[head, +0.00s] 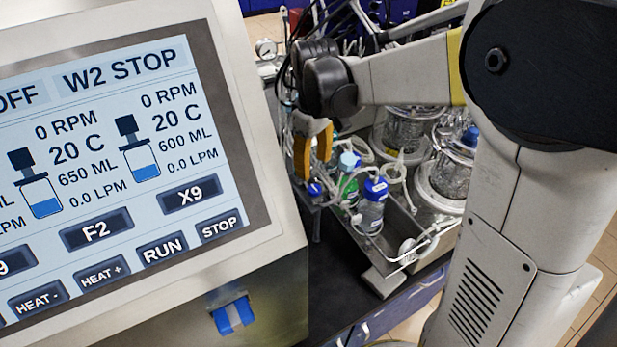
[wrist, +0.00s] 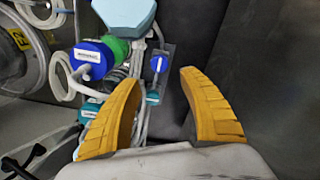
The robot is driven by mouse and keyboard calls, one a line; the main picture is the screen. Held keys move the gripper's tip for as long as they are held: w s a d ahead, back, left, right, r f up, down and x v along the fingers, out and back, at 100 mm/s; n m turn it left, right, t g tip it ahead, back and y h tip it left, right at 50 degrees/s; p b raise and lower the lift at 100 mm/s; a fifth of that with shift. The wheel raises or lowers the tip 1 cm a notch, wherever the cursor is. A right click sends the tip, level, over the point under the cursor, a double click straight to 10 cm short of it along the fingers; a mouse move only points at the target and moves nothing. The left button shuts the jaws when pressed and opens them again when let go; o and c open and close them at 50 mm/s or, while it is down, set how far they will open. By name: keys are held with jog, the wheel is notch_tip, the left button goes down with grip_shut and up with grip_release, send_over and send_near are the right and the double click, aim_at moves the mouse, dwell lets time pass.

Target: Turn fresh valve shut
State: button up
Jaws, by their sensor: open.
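In the wrist view, a small blue handle (wrist: 159,64) with a white label sits on a grey plate, ahead of the gap between my fingers. It may be the fresh valve; its label is too small to read. A teal part (wrist: 152,98) lies nearer, between the fingertips. My gripper (wrist: 160,95) is open, its two yellow fingers wide apart with nothing held. In the head view my gripper (head: 313,152) hangs above the left end of the bottle tray. A blue part (head: 315,189) shows just below the fingers; I cannot tell if it is the same handle.
A blue-capped bottle (head: 373,207) and a green one (head: 350,187) stand in the metal tray (head: 400,222), with loose tubing around them. Glass vessels (head: 447,165) stand behind. The control console (head: 285,215) fills the left side. The dark bench by the console is clear.

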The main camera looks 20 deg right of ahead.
aim_at(313, 187)
notch_tip(313, 187, down, 8)
jog(key=shift+f+b, duration=0.1)
jog(key=shift+b, duration=0.75)
grip_shut()
